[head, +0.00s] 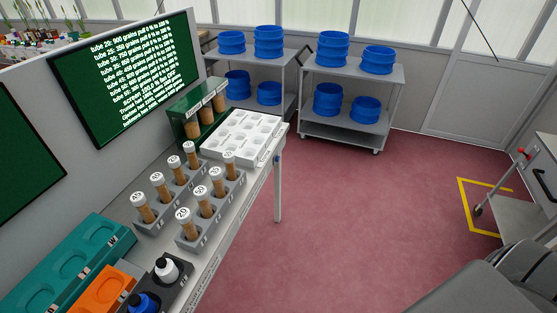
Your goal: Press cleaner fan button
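I cannot make out a fan button in the head view. A grey cart or machine (541,165) is cut off by the right edge. It has a red knob (521,151) on its near left corner and a dark handle on its side. I cannot tell whether it is the cleaner. Neither of my grippers is in view.
A bench along the left holds racks of tubes (206,203), a white tray (243,137), teal trays (62,265) and bottles (166,270). Shelf carts (352,74) with blue sieves stand at the back. The red floor (345,225) is open. Rounded grey shapes fill the lower right.

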